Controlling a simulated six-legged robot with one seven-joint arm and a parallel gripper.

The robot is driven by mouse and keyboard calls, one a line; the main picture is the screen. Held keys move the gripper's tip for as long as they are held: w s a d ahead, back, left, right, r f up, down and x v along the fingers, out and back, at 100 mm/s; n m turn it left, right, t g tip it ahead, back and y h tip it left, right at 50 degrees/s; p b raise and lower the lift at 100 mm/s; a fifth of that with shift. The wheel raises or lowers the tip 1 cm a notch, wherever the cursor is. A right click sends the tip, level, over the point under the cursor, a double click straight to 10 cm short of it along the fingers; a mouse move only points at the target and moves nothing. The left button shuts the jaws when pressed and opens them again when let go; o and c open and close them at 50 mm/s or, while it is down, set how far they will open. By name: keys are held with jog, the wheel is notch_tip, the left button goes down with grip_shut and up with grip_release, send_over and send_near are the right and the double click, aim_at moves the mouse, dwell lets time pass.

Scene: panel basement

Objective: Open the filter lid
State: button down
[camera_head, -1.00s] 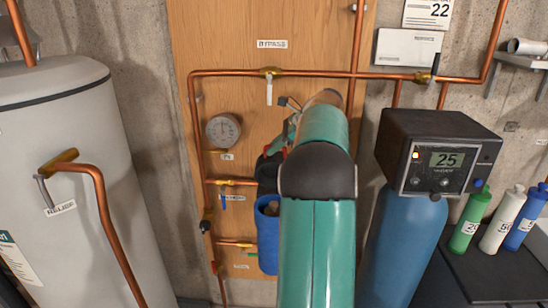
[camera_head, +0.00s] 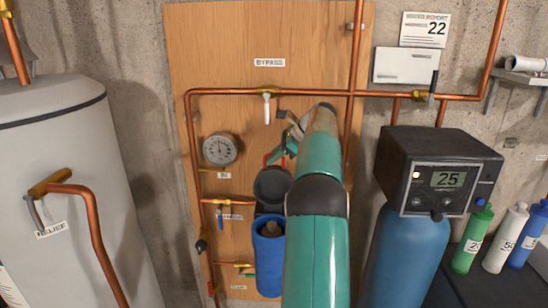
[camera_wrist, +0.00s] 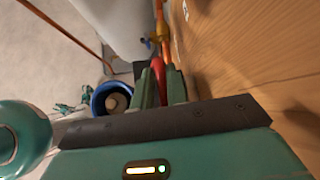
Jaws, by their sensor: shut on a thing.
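The filter lid (camera_head: 271,186) is a dark round cap, swung up and facing forward above the blue filter housing (camera_head: 268,262). The housing is open at the top, and a tan cartridge (camera_head: 270,229) shows inside it. In the wrist view the open housing (camera_wrist: 96,102) is left of my fingers. My gripper (camera_head: 284,148) is at the lid's upper right, partly hidden behind my arm. In the wrist view my gripper (camera_wrist: 162,78) is shut on the red lid handle (camera_wrist: 158,68). The red handle (camera_head: 267,160) also shows in the head view.
Copper pipes frame the wooden panel (camera_head: 230,50), with a bypass valve (camera_head: 267,100) above and a gauge (camera_head: 220,149) to the left. A blue tank (camera_head: 388,250) with a control box (camera_head: 440,172) stands close on the right. A grey heater (camera_head: 60,150) is at left.

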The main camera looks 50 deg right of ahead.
jog(key=shift+w, duration=0.1)
jog(key=c, duration=1.5)
grip_release()
jog(key=shift+w, duration=0.1)
jog(key=v, duration=1.2)
jog(key=shift+s, duration=0.25)
